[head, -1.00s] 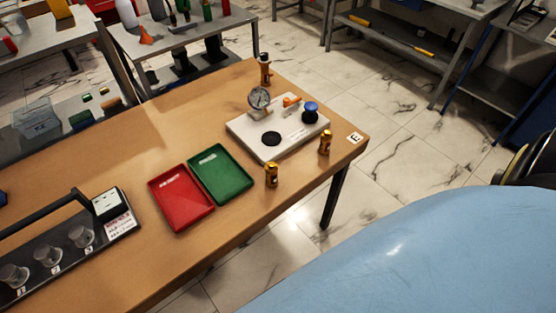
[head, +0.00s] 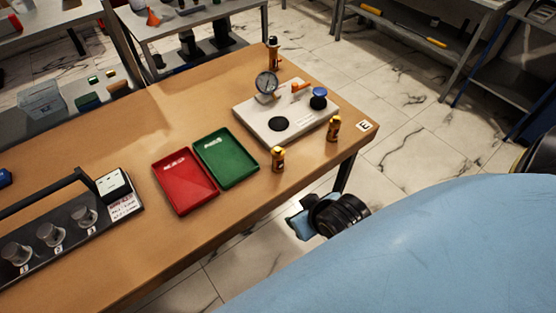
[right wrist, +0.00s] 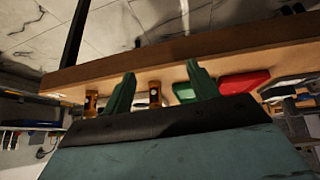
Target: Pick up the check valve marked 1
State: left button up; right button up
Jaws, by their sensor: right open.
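Three small brass check valves stand upright on the wooden table. One (head: 278,159) is beside the green tray, one (head: 333,128) is near the right corner, and a taller-looking one (head: 272,53) is behind the gauge rig. Their numbers are too small to read. The right wrist view is upside down and shows two valves, one (right wrist: 155,95) between my fingers in the picture and one (right wrist: 91,103) outside them. My right gripper (right wrist: 161,72) is open and empty, apart from the valves, off the table's front edge. My left gripper is not in view.
A gauge rig plate (head: 250,113) with dial and blue knob stands behind the valves. A green tray (head: 226,157) and red tray (head: 185,182) lie left of them. Bare table lies between the trays and rack.

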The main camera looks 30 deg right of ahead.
aim_at(281, 164)
jog(key=w+d+f+t, duration=0.1)
jog(key=w+t, duration=0.1)
jog(key=w, duration=0.3)
jog(key=w+d+f+m+t+h+b, duration=0.1)
jog(key=w+d+t, duration=0.1)
jog(key=w, duration=0.3)
jog(key=w+d+f+m+t+h, duration=0.1)
jog(key=w+t, duration=0.1)
jog(key=w, duration=0.3)
jog(key=shift+w+d+t+b, duration=0.3)
jog(key=shift+w+t, duration=0.1)
jog(key=b+x, duration=0.1)
jog(key=x, duration=0.3)
jog(key=shift+a+f, duration=0.15)
jog(key=shift+w+f, duration=0.15)
jog(key=shift+w, duration=0.35)
jog(key=c, duration=1.1)
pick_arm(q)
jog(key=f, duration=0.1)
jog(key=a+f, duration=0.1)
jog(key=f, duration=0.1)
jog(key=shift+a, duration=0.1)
pick_arm(e)
jog(key=shift+c, duration=0.2)
